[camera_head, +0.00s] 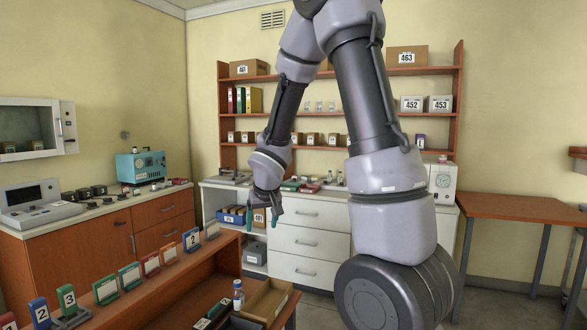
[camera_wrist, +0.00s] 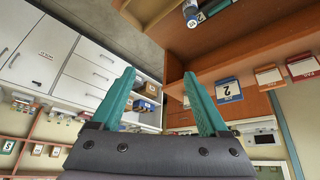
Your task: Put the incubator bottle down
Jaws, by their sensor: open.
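A small pale and blue object at the top edge of the wrist view may be the same bottle, but I cannot tell for sure. My gripper (camera_head: 262,216) points down, above and behind the bottle in the head view, apart from it. In the wrist view my gripper (camera_wrist: 158,78) has its two green fingers spread, with nothing between them. Which bottle is the incubator bottle is not marked.
The wooden bench (camera_head: 178,292) carries several numbered coloured holders along its back ledge. The open cardboard box (camera_head: 269,300) sits at its right end. White drawers (camera_head: 310,241) stand behind my gripper. A wooden table (camera_head: 517,207) at the right has a clear top.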

